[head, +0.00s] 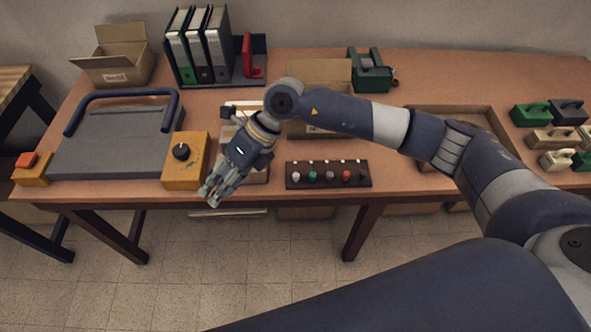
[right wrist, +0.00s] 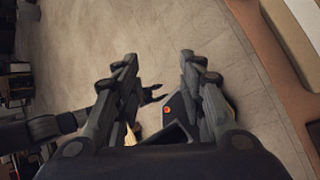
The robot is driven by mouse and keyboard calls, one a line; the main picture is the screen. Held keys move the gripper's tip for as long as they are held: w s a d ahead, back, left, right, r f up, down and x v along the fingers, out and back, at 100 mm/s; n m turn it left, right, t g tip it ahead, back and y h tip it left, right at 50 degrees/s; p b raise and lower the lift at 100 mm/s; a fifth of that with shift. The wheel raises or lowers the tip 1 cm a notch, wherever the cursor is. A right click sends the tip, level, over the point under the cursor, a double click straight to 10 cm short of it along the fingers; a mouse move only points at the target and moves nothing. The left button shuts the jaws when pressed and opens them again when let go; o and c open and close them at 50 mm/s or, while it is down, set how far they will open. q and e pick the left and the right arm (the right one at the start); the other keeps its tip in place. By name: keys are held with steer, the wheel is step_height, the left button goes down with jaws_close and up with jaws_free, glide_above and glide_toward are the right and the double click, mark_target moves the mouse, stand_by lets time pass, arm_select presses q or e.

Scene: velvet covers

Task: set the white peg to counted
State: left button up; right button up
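The white peg (head: 296,176) stands at the left end of a row of coloured pegs in a dark peg board (head: 330,184), near the table's front edge. Small pale marks run along the board's back edge; I cannot read them. My right gripper (head: 213,194) is left of the board, over the table's front edge, pointing down and touching no peg. In the right wrist view its two fingers (right wrist: 158,60) are apart with only floor between their tips. My left gripper is not in the head view; a small dark claw shape low in the wrist view may be it.
A yellow box with a black knob (head: 181,152) is close left of my right gripper. A grey padded device (head: 115,140) is farther left. Binders (head: 200,45) and cardboard boxes stand behind. A shallow tray (head: 430,167) and several small cases (head: 553,138) are at right.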

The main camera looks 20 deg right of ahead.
steer(key=w+d+f+h, duration=0.2)
steer(key=w+d+h, duration=0.25)
steer(key=d, duration=0.65)
steer(key=t+h, duration=0.1)
steer(key=h, duration=0.3)
glide_above(296, 175)
step_height(296, 175, down, 10)
steer(key=p, duration=0.3)
steer(key=shift+c, duration=0.2)
jaws_close()
